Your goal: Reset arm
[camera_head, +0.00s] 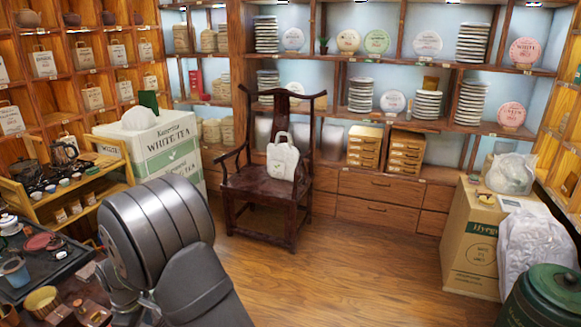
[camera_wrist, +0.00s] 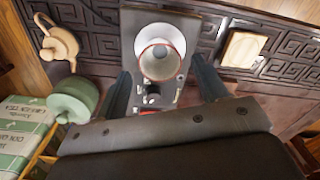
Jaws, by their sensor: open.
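My gripper (camera_wrist: 162,72) shows in the wrist view with its two dark fingers spread apart. The fingers stand on either side of a pale cup-like piece with a reddish rim (camera_wrist: 160,58), which sits over a dark flat tray (camera_wrist: 188,22). I see nothing held between the fingers; whether they touch the tray or the cup I cannot tell. In the head view my grey arm fills the lower left, bent over the tea table, and its gripper end is hidden there.
The wrist view shows a tan teapot (camera_wrist: 60,44), a green jar (camera_wrist: 72,100), green boxes (camera_wrist: 22,135) and a wooden block (camera_wrist: 242,48) around the carved table. In the head view a dark chair (camera_head: 262,180) and a carton (camera_head: 475,235) border clear floor.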

